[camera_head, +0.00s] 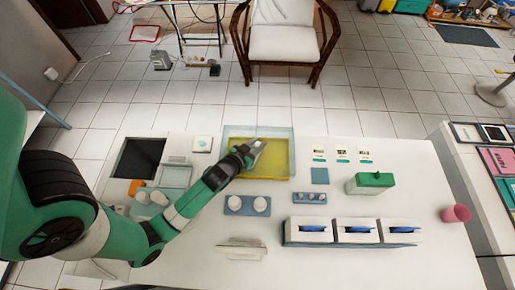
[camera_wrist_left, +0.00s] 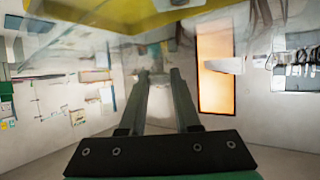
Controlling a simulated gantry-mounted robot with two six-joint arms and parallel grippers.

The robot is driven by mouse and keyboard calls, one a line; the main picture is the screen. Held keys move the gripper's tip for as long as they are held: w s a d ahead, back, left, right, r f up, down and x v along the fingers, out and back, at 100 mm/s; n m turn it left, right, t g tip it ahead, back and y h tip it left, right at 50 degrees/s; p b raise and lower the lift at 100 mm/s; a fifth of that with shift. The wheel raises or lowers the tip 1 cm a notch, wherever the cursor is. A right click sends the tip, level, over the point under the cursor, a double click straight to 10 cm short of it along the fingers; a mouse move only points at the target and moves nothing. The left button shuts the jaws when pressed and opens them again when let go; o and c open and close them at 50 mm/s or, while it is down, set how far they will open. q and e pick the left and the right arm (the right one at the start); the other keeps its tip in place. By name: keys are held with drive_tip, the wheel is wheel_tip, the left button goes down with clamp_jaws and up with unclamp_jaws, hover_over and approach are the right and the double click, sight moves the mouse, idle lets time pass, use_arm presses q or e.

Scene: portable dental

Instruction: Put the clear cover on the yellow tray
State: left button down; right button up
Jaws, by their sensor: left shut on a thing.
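The yellow tray (camera_head: 277,166) lies on the white table at the middle back. The clear cover (camera_head: 240,130) shows as a pale bluish see-through sheet over the tray area, reaching a little beyond the tray's far and left sides. My left gripper (camera_head: 256,146) is over the tray, shut on the clear cover. In the left wrist view, the fingers (camera_wrist_left: 158,75) meet the see-through cover (camera_wrist_left: 75,42), with yellow (camera_wrist_left: 130,12) beyond at the top. I cannot tell whether the cover touches the tray. My right gripper is not in view.
A blue holder (camera_head: 232,205) with two white round pieces is in front of the tray. A green-topped box (camera_head: 372,182) and a row of white boxes (camera_head: 358,231) are to the right. A dark square (camera_head: 139,158) lies left. Clear table lies at front right.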

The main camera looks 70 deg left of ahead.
use_arm(q)
wheel_tip(320, 180, down, 3)
drive_tip(key=shift+a+f+b, duration=0.1)
drive_tip(key=shift+f+b, duration=0.1)
drive_tip(key=shift+b, duration=0.4)
drive_tip(key=shift+r, duration=0.1)
drive_tip(key=shift+w, duration=0.1)
drive_tip(key=shift+f+b, duration=0.5)
drive_tip(key=shift+f, duration=0.15)
drive_tip(key=c, duration=0.6)
unclamp_jaws()
drive_tip(key=shift+r, duration=0.1)
